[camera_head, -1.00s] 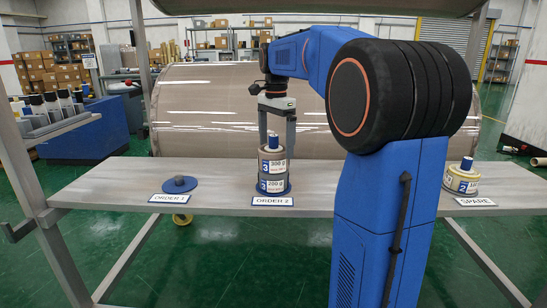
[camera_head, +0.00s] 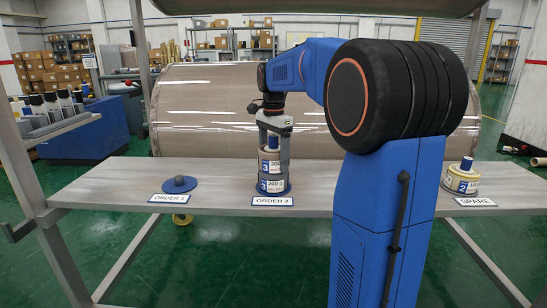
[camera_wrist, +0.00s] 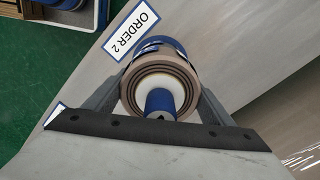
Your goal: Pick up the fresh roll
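Two wrapped rolls stand stacked on a blue disc at ORDER 2, an upper roll (camera_head: 270,163) over a lower roll (camera_head: 271,186). Each carries a white label with a blue number. A blue core stands out of the top. My gripper (camera_head: 275,155) points down over this stack, its fingers apart on either side of the upper roll. In the wrist view the top roll (camera_wrist: 140,98) shows end-on with its white centre and blue core, between the fingers. Whether the fingers touch it is hard to tell.
A yellowish roll (camera_head: 462,180) stands at SPARE, right of my arm. The shelf board (camera_head: 110,187) is otherwise mostly clear. A large wrapped cylinder (camera_head: 215,105) lies behind the board. A rack with several dark-capped items (camera_head: 55,112) stands at the left.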

